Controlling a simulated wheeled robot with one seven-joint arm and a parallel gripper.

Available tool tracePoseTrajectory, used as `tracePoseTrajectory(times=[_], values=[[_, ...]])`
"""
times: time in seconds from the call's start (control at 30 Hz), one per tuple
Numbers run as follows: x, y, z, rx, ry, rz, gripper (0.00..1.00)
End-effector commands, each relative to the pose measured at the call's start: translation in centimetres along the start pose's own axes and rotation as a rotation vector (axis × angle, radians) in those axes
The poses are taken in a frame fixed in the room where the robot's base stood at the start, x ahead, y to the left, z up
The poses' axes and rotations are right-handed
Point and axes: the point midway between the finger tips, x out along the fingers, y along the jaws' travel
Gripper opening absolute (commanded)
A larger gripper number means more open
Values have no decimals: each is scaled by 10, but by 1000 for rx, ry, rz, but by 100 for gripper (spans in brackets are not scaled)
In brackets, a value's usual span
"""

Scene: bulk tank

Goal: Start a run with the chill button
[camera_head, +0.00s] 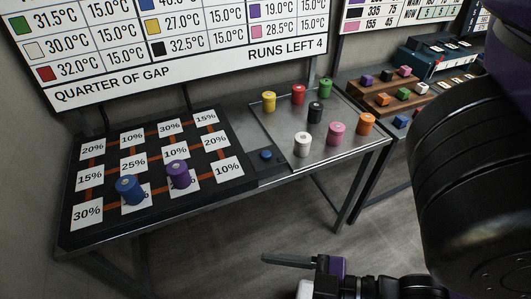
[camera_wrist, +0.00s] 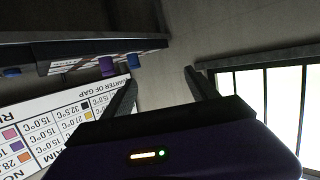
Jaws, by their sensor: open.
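The small blue button (camera_head: 266,155) sits on a dark plate between the percent board and the metal tray on the table. It carries no readable label; I take it as the chill button. My gripper (camera_head: 288,262) is low in front of the table, well apart from the button. In the wrist view my gripper (camera_wrist: 160,90) shows two spread fingers with nothing between them. On the percent board (camera_head: 70,238) stand a blue cylinder (camera_head: 129,190) and a purple cylinder (camera_head: 178,174). The purple cylinder (camera_wrist: 106,66) also shows in the wrist view.
The metal tray (camera_head: 270,140) holds several coloured cylinders. A wall board (camera_head: 180,60) reads "QUARTER OF GAP" and "RUNS LEFT 4". A second bench with coloured blocks (camera_head: 383,99) stands at the right. The floor (camera_head: 300,225) before the table looks clear.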

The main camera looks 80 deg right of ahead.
Motion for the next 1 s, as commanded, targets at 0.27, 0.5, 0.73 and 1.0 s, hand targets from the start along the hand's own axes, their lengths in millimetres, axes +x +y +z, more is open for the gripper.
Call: tracePoseTrajectory(times=[0.27, 0.5, 0.73, 1.0], values=[[0, 0, 0, 0, 0, 0, 11], [0, 0, 0, 0, 0, 0, 0], [0, 0, 0, 0, 0, 0, 0], [0, 0, 0, 0, 0, 0, 0]])
